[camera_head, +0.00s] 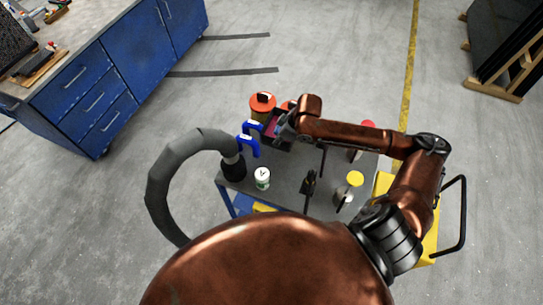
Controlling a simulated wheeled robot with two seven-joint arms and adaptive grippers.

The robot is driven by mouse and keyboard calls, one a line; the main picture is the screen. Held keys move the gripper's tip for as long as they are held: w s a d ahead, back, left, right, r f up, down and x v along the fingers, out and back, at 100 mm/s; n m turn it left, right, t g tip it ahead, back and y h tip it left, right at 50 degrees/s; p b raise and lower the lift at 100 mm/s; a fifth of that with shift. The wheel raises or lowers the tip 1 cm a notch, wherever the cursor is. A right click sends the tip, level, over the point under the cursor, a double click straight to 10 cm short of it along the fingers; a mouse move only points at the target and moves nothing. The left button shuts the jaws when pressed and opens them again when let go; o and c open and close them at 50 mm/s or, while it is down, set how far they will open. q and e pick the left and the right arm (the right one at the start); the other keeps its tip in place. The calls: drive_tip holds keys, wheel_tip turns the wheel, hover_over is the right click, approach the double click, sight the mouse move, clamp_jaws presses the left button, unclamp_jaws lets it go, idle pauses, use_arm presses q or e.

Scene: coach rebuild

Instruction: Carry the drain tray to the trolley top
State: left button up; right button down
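The trolley top (290,196) is a dark grey surface in the lower middle of the head view. A small dark box with a magenta inside (270,131) is at its far end, partly hidden by my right gripper; it may be the drain tray, but I cannot tell for sure. Two blue handle-like loops (249,146) stand at its left. My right gripper (284,130) is at the box's right side, small and partly covered by its own arm. I cannot tell whether it is open, shut or touching the box. My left gripper is not in view.
On the trolley stand a white bottle (262,178), a dark bottle-like item (309,183), a yellow-capped container (355,179) and an orange-lidded can (262,103). A grey hose (162,182) arches at left. A blue cabinet (139,50) stands at upper left. Open floor lies beyond.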

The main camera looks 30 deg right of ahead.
wheel_tip(320, 180, down, 16)
drive_tip(key=shift+d+r+p, duration=0.1)
drive_tip(key=shift+r+p, duration=0.15)
drive_tip(key=shift+p, duration=0.1)
drive_tip(key=c, duration=2.6)
unclamp_jaws()
drive_tip(key=shift+s+f, duration=0.15)
drive_tip(key=shift+f, duration=0.05)
drive_tip(key=shift+c, duration=0.2)
drive_tip(key=o, duration=0.5)
drive_tip(key=v, duration=1.2)
drive_tip(key=shift+r, duration=0.15)
